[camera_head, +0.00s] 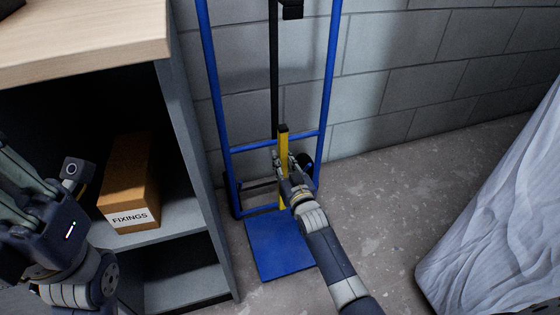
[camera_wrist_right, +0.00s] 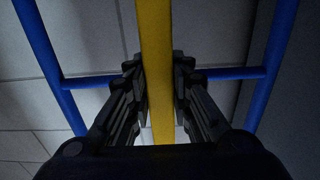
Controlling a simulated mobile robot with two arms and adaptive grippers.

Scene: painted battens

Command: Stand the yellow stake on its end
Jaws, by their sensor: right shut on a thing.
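The yellow stake (camera_head: 283,150) is upright, with a dark top end, in front of the blue hand truck in the head view. My right gripper (camera_head: 284,172) is shut on the stake partway along its length. In the right wrist view the yellow stake (camera_wrist_right: 156,60) runs vertically between the two black fingers (camera_wrist_right: 158,95). The stake's lower end is near the blue toe plate (camera_head: 280,243), partly hidden by my gripper, and I cannot tell whether it touches the plate. My left arm is at the left of the head view; its fingertips are not clearly seen.
The blue hand truck (camera_head: 216,90) stands against the grey block wall (camera_head: 420,60). A shelf unit (camera_head: 185,150) on the left holds a cardboard box marked FIXINGS (camera_head: 130,185). A pale draped sheet (camera_head: 500,220) is at the right. Concrete floor (camera_head: 390,210) is clear between.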

